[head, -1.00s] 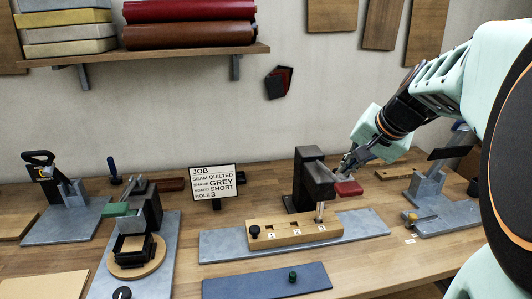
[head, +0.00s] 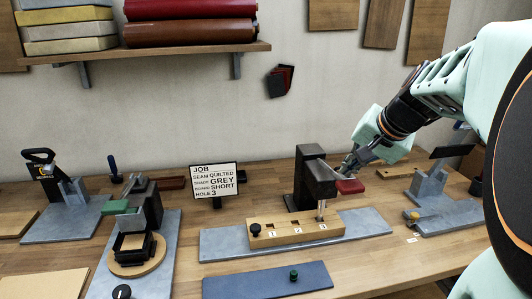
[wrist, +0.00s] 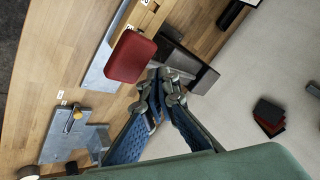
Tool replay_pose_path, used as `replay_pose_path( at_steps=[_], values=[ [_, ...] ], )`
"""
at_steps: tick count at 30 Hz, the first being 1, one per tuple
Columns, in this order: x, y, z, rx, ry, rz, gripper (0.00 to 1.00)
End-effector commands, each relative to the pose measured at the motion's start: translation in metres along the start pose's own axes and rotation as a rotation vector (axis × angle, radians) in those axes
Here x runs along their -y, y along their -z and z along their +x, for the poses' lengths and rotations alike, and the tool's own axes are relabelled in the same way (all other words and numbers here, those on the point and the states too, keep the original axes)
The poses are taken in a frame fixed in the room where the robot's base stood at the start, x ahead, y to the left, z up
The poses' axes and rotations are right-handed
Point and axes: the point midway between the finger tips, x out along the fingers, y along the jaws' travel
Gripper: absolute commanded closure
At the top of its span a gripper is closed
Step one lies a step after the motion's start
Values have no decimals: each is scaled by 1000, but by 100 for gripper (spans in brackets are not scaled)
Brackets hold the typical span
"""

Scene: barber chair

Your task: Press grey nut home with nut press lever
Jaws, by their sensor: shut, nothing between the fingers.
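The nut press (head: 311,172) is a dark body standing behind a wooden block (head: 272,237) with holes numbered 1, 2 and 3. Its metal ram (head: 321,208) points down at the hole 3 end of the block. Its lever ends in a red handle (head: 350,186), sticking out to the right; the handle also shows in the wrist view (wrist: 130,57). My gripper (head: 348,165) is shut and empty, just above and behind the red handle. In the wrist view its fingertips (wrist: 160,90) are beside the handle, apparently apart from it. I cannot make out the grey nut.
A black knob (head: 255,229) stands at the block's left end. A blue-grey strip (head: 267,281) with a green knob lies in front. Other fixtures stand at left (head: 137,220) and right (head: 430,187).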

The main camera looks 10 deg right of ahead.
Motion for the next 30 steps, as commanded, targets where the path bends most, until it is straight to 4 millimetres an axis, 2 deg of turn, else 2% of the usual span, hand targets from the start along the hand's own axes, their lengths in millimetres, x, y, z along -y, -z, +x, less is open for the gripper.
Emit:
replay_pose_path(
  at_steps=[30],
  values=[
    [-5,-6,8,1,0,0,100]
  ],
)
